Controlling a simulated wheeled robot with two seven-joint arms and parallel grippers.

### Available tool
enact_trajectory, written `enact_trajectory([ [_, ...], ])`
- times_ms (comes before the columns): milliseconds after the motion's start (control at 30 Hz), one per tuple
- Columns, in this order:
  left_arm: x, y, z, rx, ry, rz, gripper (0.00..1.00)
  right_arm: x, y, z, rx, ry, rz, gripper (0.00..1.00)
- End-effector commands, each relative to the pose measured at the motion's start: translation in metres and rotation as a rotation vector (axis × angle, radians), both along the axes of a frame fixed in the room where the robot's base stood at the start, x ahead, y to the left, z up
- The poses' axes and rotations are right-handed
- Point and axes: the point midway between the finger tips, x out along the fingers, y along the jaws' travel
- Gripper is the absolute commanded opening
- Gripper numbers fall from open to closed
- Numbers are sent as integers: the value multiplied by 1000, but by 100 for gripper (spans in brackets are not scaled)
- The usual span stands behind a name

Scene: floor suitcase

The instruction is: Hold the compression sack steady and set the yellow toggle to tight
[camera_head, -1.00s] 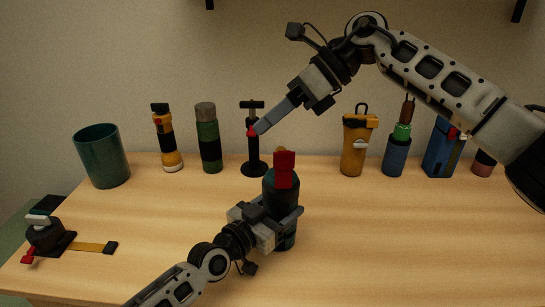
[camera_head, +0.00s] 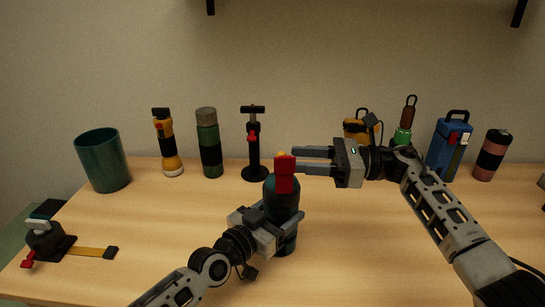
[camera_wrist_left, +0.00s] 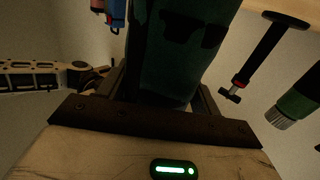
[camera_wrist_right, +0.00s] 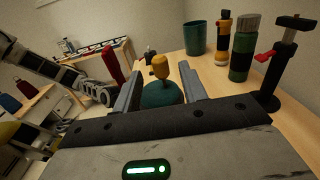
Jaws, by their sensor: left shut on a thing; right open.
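The compression sack (camera_head: 283,212) is a dark teal upright cylinder near the table's middle. A red upright piece (camera_head: 285,176) stands at its top. The yellow toggle (camera_wrist_right: 160,67) sits on the rounded teal top in the right wrist view; in the head view it is mostly hidden behind the red piece. My left gripper (camera_head: 279,224) is shut on the sack's body, which fills the jaws in the left wrist view (camera_wrist_left: 180,50). My right gripper (camera_head: 296,160) is open and level at the sack's top, its fingers pointing left, with the toggle appearing between their tips.
Along the back stand a teal cup (camera_head: 103,160), a yellow flashlight (camera_head: 167,145), a green bottle (camera_head: 209,143), a black stand with a red lever (camera_head: 254,150), and several items at right. A black clamp-like device with a strap (camera_head: 46,240) lies at front left. The front right table is clear.

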Motion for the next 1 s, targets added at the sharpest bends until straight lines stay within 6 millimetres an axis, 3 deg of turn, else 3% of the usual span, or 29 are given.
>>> enact_trajectory([
  [100,0,0,-1,1,2,0,33,1,26,1,1,1,4,42],
  [300,0,0,-1,1,2,0,33,3,55,1,1,2,2,42],
  [733,0,0,-1,1,2,0,33,4,66,0,-1,2,1,42],
  [767,0,0,-1,1,2,0,33,4,66,0,-1,2,1,40],
  [900,0,0,-1,1,2,0,33,4,66,0,-1,2,1,1],
  [1000,0,0,-1,1,2,0,33,4,66,0,-1,2,1,0],
])
